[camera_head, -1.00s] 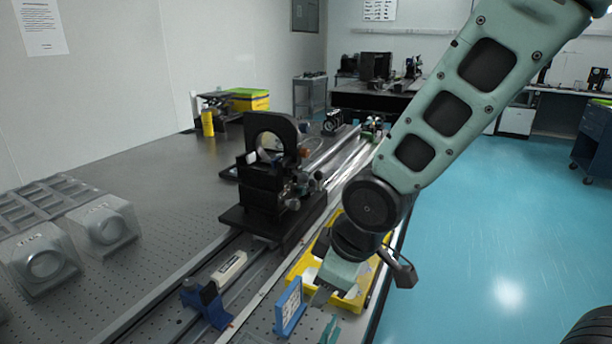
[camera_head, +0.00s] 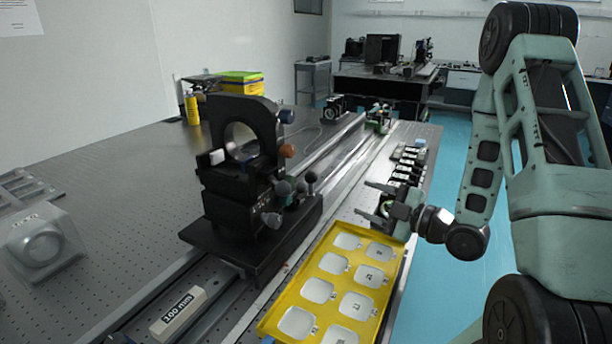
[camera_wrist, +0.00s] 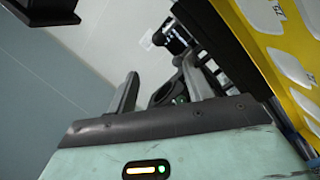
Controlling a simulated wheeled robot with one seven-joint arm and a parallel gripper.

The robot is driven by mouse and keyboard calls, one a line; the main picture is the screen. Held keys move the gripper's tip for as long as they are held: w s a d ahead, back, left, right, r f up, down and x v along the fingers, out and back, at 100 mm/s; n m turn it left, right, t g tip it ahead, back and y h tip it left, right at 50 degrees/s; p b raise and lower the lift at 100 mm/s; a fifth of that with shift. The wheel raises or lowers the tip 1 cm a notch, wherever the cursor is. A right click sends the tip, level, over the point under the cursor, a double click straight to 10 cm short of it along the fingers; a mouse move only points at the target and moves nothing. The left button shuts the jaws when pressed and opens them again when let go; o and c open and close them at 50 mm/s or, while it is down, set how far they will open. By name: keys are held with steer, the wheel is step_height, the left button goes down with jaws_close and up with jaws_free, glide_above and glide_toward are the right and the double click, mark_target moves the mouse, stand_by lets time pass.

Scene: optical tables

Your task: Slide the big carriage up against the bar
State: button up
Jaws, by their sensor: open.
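The big carriage (camera_head: 240,190) is a tall black mount with a round opening and several knobs. It stands upright on a wide black base on the rail. The bar (camera_head: 178,310) is a pale block marked "100 mm" lying along the rail, on the near side of the carriage. A short stretch of rail shows between the bar and the base. My gripper (camera_head: 374,203) is open, beyond and to the right of the carriage, apart from it, above the tray's far end. In the wrist view its fingers (camera_wrist: 160,88) are spread, with dark ring-like parts showing between or beyond them.
A yellow tray (camera_head: 268,326) with white pads lies right of the rail. Several small dark optics (camera_head: 405,165) line the table's right edge behind my gripper. Small mounts (camera_head: 377,118) stand at the rail's far end. A clear-cased optic (camera_head: 42,245) sits at left; the table's left side is mostly bare.

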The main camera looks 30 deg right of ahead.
mark_target(316, 179)
steer(key=x, duration=1.7)
steer(key=shift+w+a+r, duration=0.1)
steer(key=shift+w+a, duration=0.05)
steer(key=shift+b, duration=0.3)
jaws_close()
